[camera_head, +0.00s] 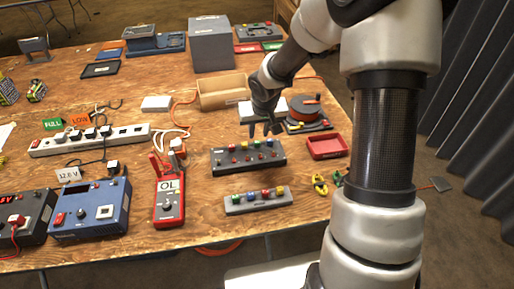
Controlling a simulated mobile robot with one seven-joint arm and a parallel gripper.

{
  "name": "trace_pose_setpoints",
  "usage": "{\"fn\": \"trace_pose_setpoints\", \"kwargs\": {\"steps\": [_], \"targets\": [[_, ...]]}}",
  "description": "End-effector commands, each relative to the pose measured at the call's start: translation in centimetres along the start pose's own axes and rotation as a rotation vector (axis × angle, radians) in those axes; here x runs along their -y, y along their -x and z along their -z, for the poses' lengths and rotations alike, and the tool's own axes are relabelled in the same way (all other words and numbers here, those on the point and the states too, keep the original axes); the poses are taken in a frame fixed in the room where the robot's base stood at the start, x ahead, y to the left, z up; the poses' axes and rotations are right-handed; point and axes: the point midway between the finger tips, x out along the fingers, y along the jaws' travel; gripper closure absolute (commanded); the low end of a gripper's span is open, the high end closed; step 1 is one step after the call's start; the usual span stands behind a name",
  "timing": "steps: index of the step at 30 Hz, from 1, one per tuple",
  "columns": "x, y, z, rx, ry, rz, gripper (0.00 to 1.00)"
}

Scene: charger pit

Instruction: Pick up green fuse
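My gripper (265,131) points down over the back edge of a dark fuse block (222,170). Its two fingers look apart, with nothing visible between them. The dark block has a row of small coloured pieces on top, with red ones clearest. A grey block (239,209) lies in front of it, with a row of small coloured pieces including green, yellow and red. A small green piece (337,178) lies at the table's right edge, partly beside my arm. The pieces are too small to tell for certain which is the green fuse.
A red tray (327,147) and a red reel (306,112) stand to the right. A wooden box (222,97) is behind. A red meter (168,208) with cables lies left, beside a blue power unit (92,216). Small yellow pieces (320,184) lie near the right edge.

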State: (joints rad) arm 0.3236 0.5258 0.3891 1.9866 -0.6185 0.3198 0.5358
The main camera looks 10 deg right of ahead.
Motion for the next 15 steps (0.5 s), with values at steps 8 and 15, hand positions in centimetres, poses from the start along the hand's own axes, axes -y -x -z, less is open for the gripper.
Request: {"fn": "trace_pose_setpoints", "kwargs": {"steps": [8, 15], "targets": [[0.0, -2.3, -0.2, 0.001, 0.001, 0.001, 0.73], [0.0, -5.9, -0.5, 0.001, 0.000, 0.001, 0.73]]}}
